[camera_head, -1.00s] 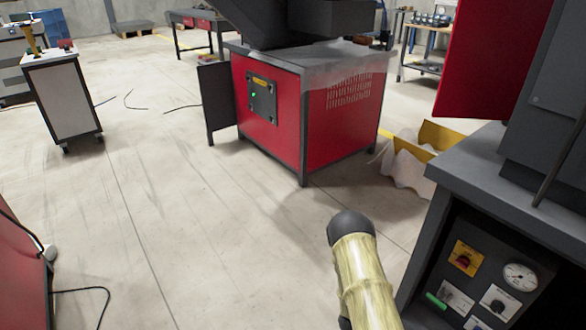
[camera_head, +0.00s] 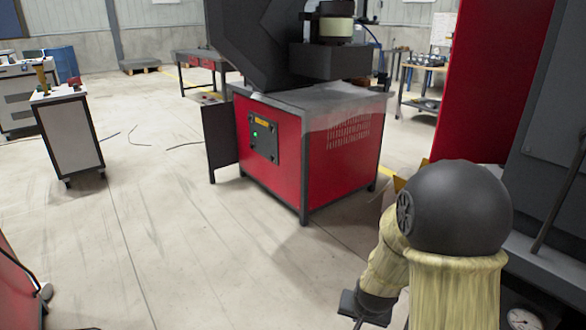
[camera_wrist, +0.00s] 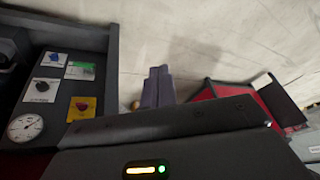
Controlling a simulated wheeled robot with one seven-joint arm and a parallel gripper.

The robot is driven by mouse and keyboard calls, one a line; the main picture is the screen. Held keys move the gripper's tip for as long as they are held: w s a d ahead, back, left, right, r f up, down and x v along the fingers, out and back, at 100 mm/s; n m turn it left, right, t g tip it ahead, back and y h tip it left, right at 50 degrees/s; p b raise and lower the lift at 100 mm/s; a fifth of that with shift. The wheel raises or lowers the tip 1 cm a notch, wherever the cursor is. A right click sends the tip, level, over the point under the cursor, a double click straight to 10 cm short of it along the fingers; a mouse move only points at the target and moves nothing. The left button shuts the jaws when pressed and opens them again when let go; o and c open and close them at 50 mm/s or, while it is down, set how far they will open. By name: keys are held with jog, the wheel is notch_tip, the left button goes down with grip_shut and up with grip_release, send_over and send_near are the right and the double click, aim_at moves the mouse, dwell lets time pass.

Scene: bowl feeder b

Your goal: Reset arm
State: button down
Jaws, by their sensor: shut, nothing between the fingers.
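My gripper (camera_wrist: 158,72) shows in the wrist view with its two grey fingers together, shut and empty. It points out over bare floor, touching nothing. In the head view my arm, with a dark rounded joint and cream sleeves, is raised at the lower right. The fingertips cannot be made out there.
A control panel (camera_wrist: 62,90) with a gauge and knobs is at the left of the wrist view, close to my gripper. A red machine cabinet (camera_head: 272,160) stands ahead. A white wheeled cabinet (camera_head: 70,138) is at left. The floor (camera_head: 170,230) between is clear.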

jog(key=s+r+n+g, duration=0.2)
jog(key=s+r+n, duration=0.2)
jog(key=s+r, duration=0.65)
jog(key=w+p+v, duration=0.3)
jog(key=p+v, duration=1.4)
jog(key=p, duration=0.2)
jog(key=w+d+r+p+v, duration=0.1)
jog(key=w+p+v, duration=0.3)
jog(key=p+v, duration=1.4)
jog(key=shift+a+r+p, duration=0.2)
jog(key=shift+r+p, duration=0.25)
jog(key=shift+p, duration=0.45)
